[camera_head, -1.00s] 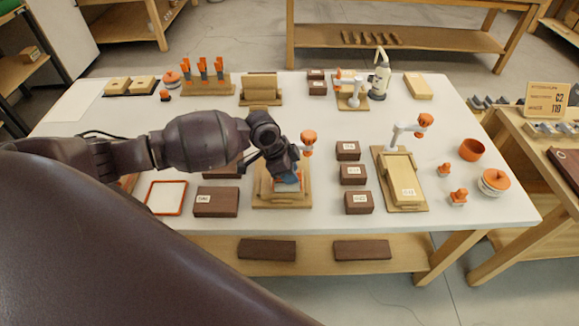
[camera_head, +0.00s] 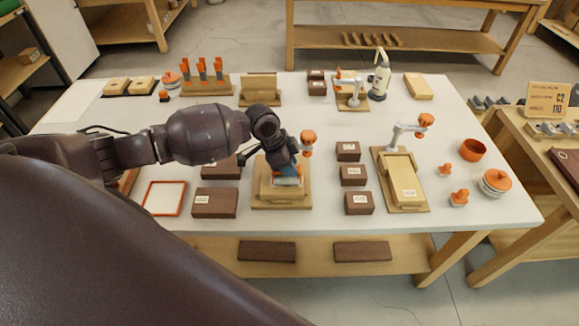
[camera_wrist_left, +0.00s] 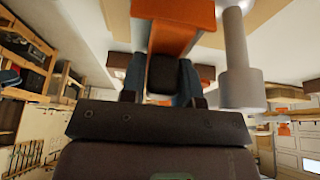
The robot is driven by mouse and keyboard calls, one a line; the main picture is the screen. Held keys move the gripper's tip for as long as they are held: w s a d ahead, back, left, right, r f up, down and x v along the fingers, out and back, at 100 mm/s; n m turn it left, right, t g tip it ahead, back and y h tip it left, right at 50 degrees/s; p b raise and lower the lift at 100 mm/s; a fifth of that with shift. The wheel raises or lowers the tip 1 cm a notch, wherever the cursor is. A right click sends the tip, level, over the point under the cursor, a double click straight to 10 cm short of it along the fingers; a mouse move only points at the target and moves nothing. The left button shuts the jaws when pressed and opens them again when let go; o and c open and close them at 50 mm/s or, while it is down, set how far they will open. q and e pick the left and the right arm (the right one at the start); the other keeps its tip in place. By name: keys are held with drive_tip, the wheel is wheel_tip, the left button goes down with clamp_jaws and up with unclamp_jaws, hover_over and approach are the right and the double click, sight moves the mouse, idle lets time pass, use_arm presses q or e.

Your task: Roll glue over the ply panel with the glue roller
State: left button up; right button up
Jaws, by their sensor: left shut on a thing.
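My left gripper (camera_head: 284,168) is over the ply panel (camera_head: 266,188), which lies on a wooden base board (camera_head: 283,203) at the front middle of the bench. The gripper is shut on the glue roller (camera_head: 287,181), whose pale roller end shows below the fingers, low at the panel; whether it touches cannot be told. In the left wrist view an orange part (camera_wrist_left: 175,40) of the held tool sits between the blue-grey fingers. An orange-topped clamp (camera_head: 308,137) stands at the board's back right. The gripper hides much of the panel. My right gripper is not in view.
An orange-rimmed tray (camera_head: 164,198) and a dark labelled block (camera_head: 215,202) lie left of the board. Several dark blocks (camera_head: 352,175) stand to its right, then another board with a clamp (camera_head: 404,183). A pale grey post (camera_wrist_left: 241,75) shows close beside the held tool.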

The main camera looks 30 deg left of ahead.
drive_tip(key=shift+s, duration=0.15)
use_arm(q)
drive_tip(key=shift+r+p, duration=0.45)
wheel_tip(320, 180, up, 3)
drive_tip(key=p, duration=0.3)
drive_tip(key=shift+r, duration=0.1)
drive_tip(key=shift+r+p, duration=0.55)
drive_tip(key=shift+p, duration=0.25)
drive_tip(key=shift+r+p, duration=0.25)
drive_tip(key=shift+p, duration=0.05)
drive_tip(key=shift+r, duration=0.2)
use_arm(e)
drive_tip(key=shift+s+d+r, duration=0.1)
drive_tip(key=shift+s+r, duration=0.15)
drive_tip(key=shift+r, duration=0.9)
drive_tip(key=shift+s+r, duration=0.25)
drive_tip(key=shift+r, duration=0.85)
